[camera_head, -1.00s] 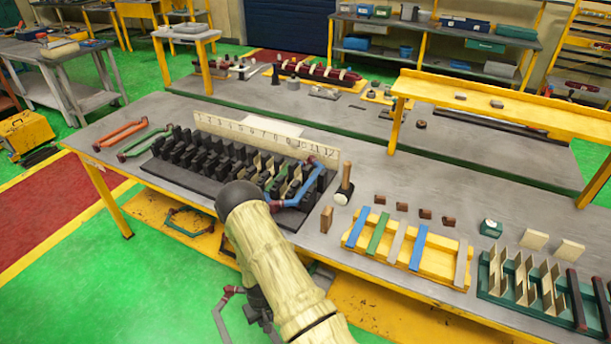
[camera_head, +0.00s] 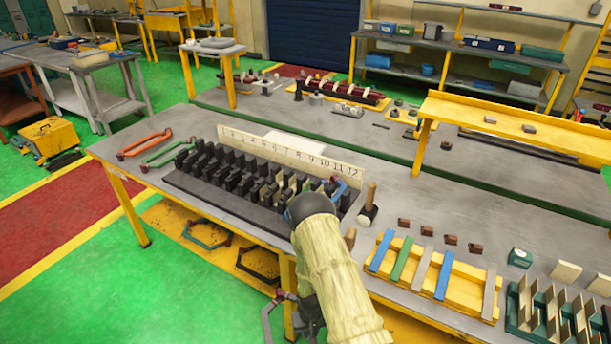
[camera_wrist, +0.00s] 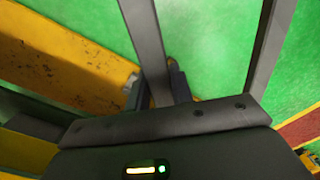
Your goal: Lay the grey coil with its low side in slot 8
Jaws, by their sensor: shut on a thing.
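The grey coil (camera_head: 267,322) hangs from my gripper (camera_head: 306,318) in front of the bench, below its top; most of it is out of frame. In the wrist view, two grey bars of the coil (camera_wrist: 146,45) run up the picture, and my gripper (camera_wrist: 157,90) is shut around the left one. The black slotted stator (camera_head: 225,185) lies on the bench, beyond my arm. Slot 8 is marked on the cream number strip (camera_head: 270,148) behind it. Cream liners stand in several right-hand slots. My arm hides part of the stator's right end.
A blue coil (camera_head: 346,197) sits at the stator's right end. A red coil (camera_head: 145,144) and a green coil (camera_head: 165,153) lie left of it. A mallet (camera_head: 369,203) and a yellow rack (camera_head: 455,290) of coloured strips stand right. The bench's front edge lies near my arm.

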